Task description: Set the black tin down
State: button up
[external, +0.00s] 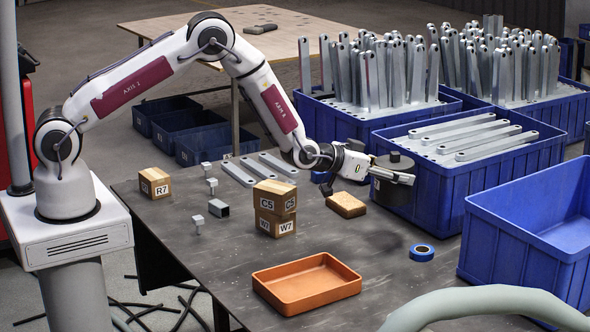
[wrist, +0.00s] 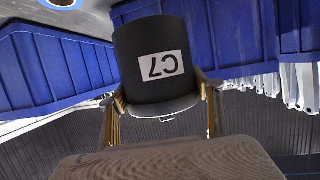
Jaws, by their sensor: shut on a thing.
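The black tin (external: 397,160) is held in my gripper (external: 402,178), up in the air over the right side of the dark table, in front of the blue crate of brackets. In the wrist view the tin (wrist: 150,35) shows a white label reading C7, upside down in that picture. My gripper's two fingers (wrist: 160,98) are shut on the tin, one on each side. The tin is clear of the table surface. Part of it is hidden behind a finger in the external view.
A blue crate (external: 520,245) stands right of the table. Bare table lies around the tape.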

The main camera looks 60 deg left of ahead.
aim_at(393, 196)
dwell(0.4)
jog(key=shift+f, duration=3.15)
jog(key=shift+f, duration=1.9)
jog(key=shift+f, duration=0.1)
jog(key=o, duration=1.3)
jog(key=shift+s, duration=0.1)
jog(key=shift+s, duration=0.1)
